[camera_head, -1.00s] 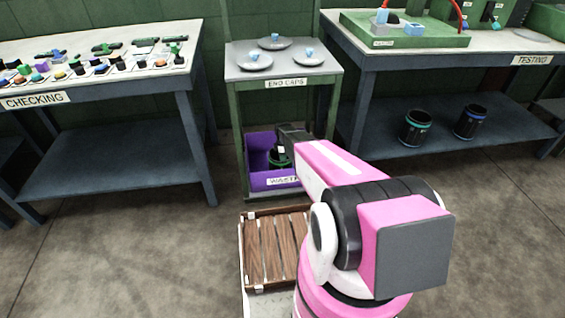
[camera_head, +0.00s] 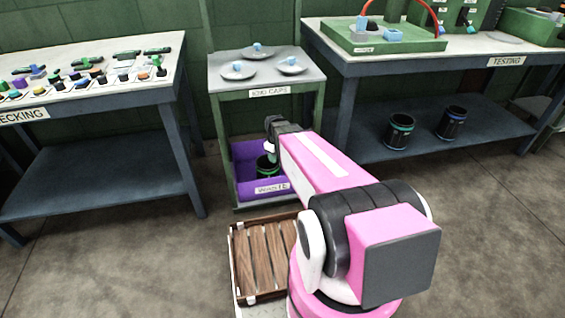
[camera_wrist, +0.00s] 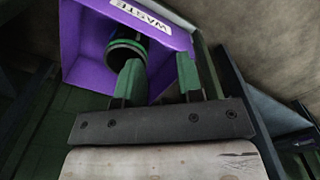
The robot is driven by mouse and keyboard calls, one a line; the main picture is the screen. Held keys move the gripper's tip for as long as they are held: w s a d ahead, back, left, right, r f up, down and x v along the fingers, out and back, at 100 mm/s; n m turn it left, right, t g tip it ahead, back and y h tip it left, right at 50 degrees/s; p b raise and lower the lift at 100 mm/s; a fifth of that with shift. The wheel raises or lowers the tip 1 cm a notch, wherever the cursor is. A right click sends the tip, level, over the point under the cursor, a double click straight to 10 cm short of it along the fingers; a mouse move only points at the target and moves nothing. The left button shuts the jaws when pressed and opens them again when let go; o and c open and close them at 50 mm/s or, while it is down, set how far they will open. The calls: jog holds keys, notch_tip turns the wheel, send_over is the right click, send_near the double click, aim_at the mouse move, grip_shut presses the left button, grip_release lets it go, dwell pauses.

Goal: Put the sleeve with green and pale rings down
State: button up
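The dark sleeve with green and pale rings (camera_head: 265,168) is inside the purple waste box (camera_head: 279,196), below the end-caps stand. In the wrist view the sleeve (camera_wrist: 124,50) shows its ringed end, partly covered by one finger. My gripper (camera_wrist: 159,75) has its two green-padded fingers apart, with only the purple box (camera_wrist: 88,62) seen between them. In the head view my gripper (camera_head: 270,146) is just above the sleeve, partly hidden by my arm. Whether a finger touches the sleeve I cannot tell.
A wooden slatted crate (camera_head: 262,255) is on the floor before the box. Stand legs flank the box. Two more sleeves, teal-ringed (camera_head: 399,131) and blue-ringed (camera_head: 452,123), stand on the testing table's lower shelf. The checking table (camera_head: 90,105) is at left.

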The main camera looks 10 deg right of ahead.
jog(key=s+r+m, duration=0.8)
jog(key=s+r, duration=0.1)
jog(key=s, duration=0.5)
jog(key=shift+s, duration=0.25)
